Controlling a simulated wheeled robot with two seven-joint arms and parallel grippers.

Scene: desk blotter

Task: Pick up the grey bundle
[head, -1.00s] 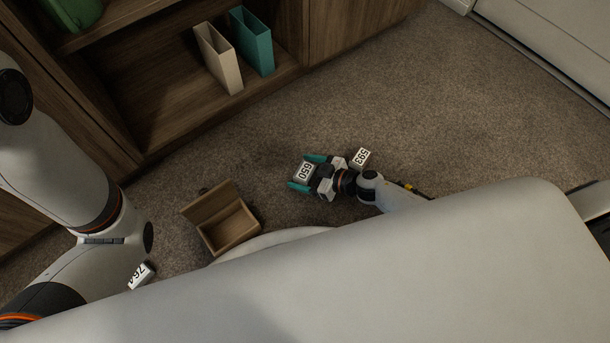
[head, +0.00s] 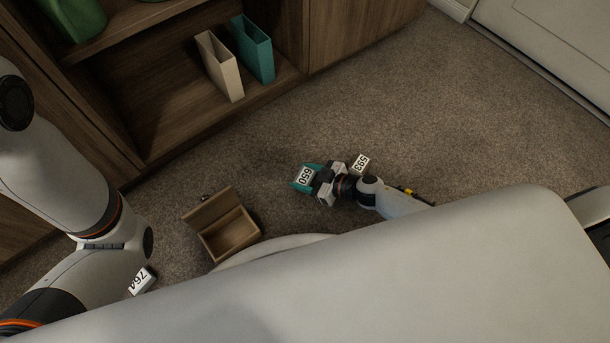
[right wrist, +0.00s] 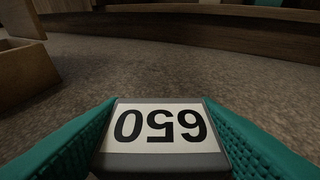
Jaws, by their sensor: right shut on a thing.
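A small grey bundle (head: 304,175) with a white label reading 650 is between the teal fingers of my right gripper (head: 307,178). In the right wrist view the bundle (right wrist: 160,148) sits between both fingers, which touch its sides. My right gripper (right wrist: 160,112) is shut on it, low over the carpet; whether the bundle touches the floor cannot be told. My left arm shows at the left of the head view, but its gripper is not visible.
An open wooden box (head: 231,232) with its lid up stands left of my right gripper. A block labelled 593 (head: 360,163) lies beside my right wrist. Another labelled 764 (head: 142,281) is near my left arm. A wooden shelf (head: 190,125) holds cream and teal holders. Carpet (head: 420,130) is clear at right.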

